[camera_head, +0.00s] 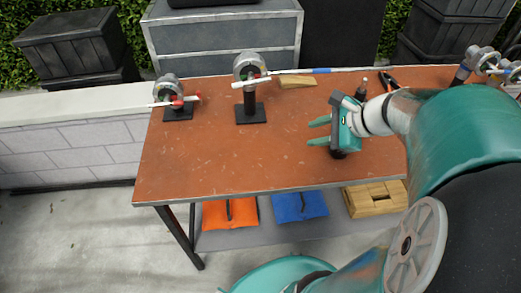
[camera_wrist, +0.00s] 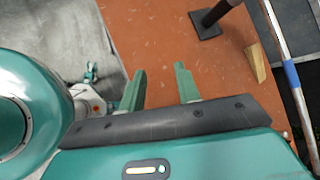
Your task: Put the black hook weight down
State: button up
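My gripper (camera_head: 312,132) is over the right half of the brown tabletop (camera_head: 225,160), with its teal fingers pointing left. In the wrist view my gripper (camera_wrist: 160,70) is open, with only bare tabletop visible between the fingers. A small dark upright object (camera_head: 361,90) with a narrow top stands on the table behind my gripper. It may be the black hook weight, but it is too small to be sure. It is apart from the fingers and does not show in the wrist view.
Two wheel-like fittings on black stands (camera_head: 177,112) (camera_head: 251,112) are at the back left. A wooden wedge (camera_head: 297,81) and a blue-and-white rod (camera_head: 322,71) lie along the back edge. The front left tabletop is clear. Orange (camera_head: 230,213) and blue bags (camera_head: 300,206) lie on the lower shelf.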

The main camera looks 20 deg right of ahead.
jog(key=s+a+r+n+g+h, duration=0.1)
jog(key=s+a+r+n+h, duration=0.1)
jog(key=a+n, duration=0.6)
jog(key=s+a+r+n+g+h, duration=0.1)
jog(key=s+a+r+n+h, duration=0.1)
jog(key=a+n, duration=0.7)
jog(key=n, duration=0.5)
jog(key=shift+s+n+h, duration=0.25)
jog(key=shift+n+h, duration=0.05)
jog(key=shift+h, duration=0.1)
jog(key=shift+o, duration=0.2)
jog(key=shift+w+r, duration=0.1)
